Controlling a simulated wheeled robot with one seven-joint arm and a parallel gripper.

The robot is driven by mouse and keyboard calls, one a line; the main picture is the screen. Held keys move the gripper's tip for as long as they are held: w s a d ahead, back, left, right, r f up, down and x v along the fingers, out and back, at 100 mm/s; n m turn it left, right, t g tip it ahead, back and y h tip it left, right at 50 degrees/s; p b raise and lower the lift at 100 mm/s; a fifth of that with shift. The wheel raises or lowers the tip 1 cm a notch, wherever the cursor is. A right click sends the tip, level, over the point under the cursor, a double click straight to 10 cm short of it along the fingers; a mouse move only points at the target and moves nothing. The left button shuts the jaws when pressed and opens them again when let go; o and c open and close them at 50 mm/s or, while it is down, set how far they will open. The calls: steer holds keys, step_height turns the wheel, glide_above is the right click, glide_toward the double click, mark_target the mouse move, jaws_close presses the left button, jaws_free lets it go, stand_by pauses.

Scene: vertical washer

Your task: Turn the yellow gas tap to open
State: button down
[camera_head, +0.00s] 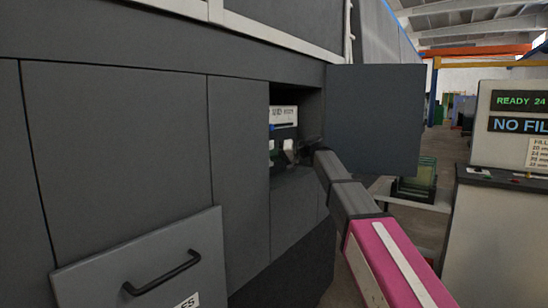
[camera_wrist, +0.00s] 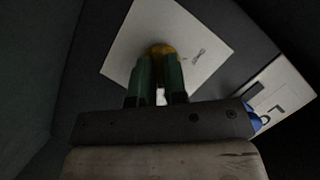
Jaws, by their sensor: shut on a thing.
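The yellow gas tap (camera_wrist: 162,49) shows in the wrist view in front of a white plate (camera_wrist: 190,25) on the compartment's back wall. My gripper (camera_wrist: 160,75) has its two green fingers on either side of the tap and is shut on it. The fingers hide most of the tap, so I cannot tell its turn angle. In the head view my arm reaches into the open compartment (camera_head: 284,96), and my gripper there is mostly hidden by the cabinet edge and shadow.
A blue tap (camera_wrist: 254,119) sits to the right by a second white plate (camera_wrist: 288,95). The open grey door (camera_head: 375,118) stands right of the compartment, above my arm. Dark walls close in around my gripper. A drawer with a black handle (camera_head: 162,274) is at lower left.

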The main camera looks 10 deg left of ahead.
steer(key=c, duration=1.2)
jaws_free()
steer(key=shift+o, duration=0.2)
steer(key=v, duration=1.1)
steer(key=s+d+f+m+h, duration=0.25)
steer(key=d+f, duration=0.25)
steer(key=f, duration=0.6)
steer(key=s+d+f+m+t+h, duration=0.1)
steer(key=d+f+h, duration=0.3)
steer(key=f, duration=0.7)
steer(key=s+d+f+m+h, duration=0.1)
steer(key=s+d+f, duration=0.1)
steer(key=d+f, duration=0.65)
steer(key=s+d+f+m+g+h, duration=0.1)
steer(key=s+d+f+h, duration=0.1)
steer(key=s+d+f, duration=0.3)
steer(key=s+d+f+h, duration=0.3)
steer(key=s+d+f, duration=0.2)
steer(key=f, duration=0.6)
steer(key=s+d+f+m+g+h, duration=0.1)
steer(key=s+d+f+h, duration=0.1)
steer(key=s+d+f, duration=0.4)
step_height(320, 180, down, 3)
steer(key=shift+s+f+m+g, duration=0.1)
steer(key=shift+s+m+g, duration=0.25)
steer(key=shift+s, duration=0.75)
